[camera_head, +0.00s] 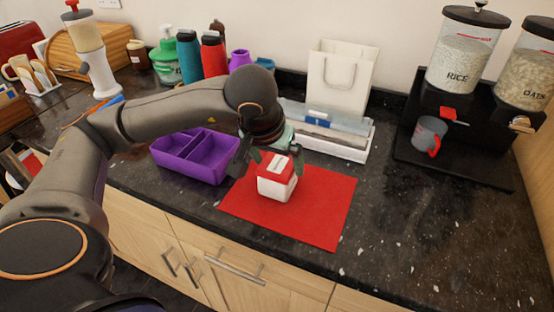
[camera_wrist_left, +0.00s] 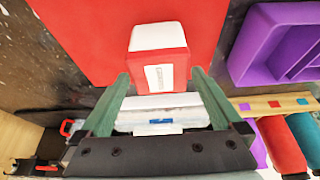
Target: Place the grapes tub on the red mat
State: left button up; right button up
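The grapes tub (camera_head: 276,188) is a small white box with a red lid and a white label too small to read. It stands upright on the red mat (camera_head: 325,205), toward its left part; the wrist view also shows the tub (camera_wrist_left: 158,42) against the mat (camera_wrist_left: 85,35). My left gripper (camera_head: 270,158) is behind and above the tub. Its green fingers (camera_wrist_left: 160,76) are spread, with their tips near the lid's two sides and nothing clamped between them. My right gripper is in neither view.
A purple divided bin (camera_head: 197,170) stands left of the mat. A white tray (camera_head: 335,150) and a paper bag (camera_head: 340,78) are behind. The rice dispenser (camera_head: 460,60) and a grey mug (camera_head: 428,135) stand at right. The counter right of the mat is clear.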

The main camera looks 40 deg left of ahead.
pick_arm(q)
jog(key=shift+r+p, duration=0.35)
jog(key=shift+p, duration=0.05)
jog(key=p+v, duration=0.1)
jog(key=v, duration=1)
jog(key=shift+s+r, duration=0.25)
jog(key=shift+r, duration=0.05)
